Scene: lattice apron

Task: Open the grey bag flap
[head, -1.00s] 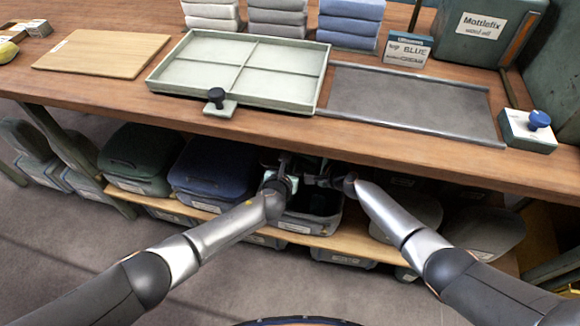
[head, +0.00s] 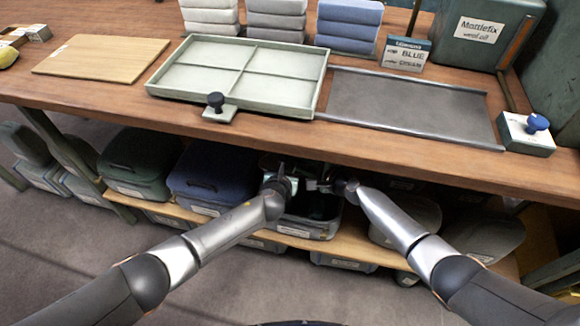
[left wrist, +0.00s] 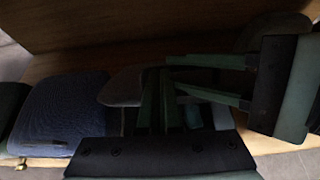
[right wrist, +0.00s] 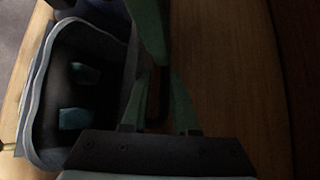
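The grey bag (head: 305,228) sits on the lower shelf under the table edge, with a white label on its front. Its top is open over a dark inside; the right wrist view shows its pale rim (right wrist: 38,85) and two teal pieces within. I cannot make out the flap clearly. My left gripper (left wrist: 158,75) is above the bag, its fingers close together; nothing shows clearly between them. My right gripper (right wrist: 158,75) is just right of the left one, fingers apart, beside the bag's opening. A thin dark strip shows between its fingers, but I cannot tell whether they touch it.
A blue bag (head: 205,180) and a green bag (head: 138,165) stand left of the grey bag. The wooden tabletop (head: 400,155) overhangs both grippers. A divided tray (head: 240,78) and a grey mat (head: 410,105) lie on it.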

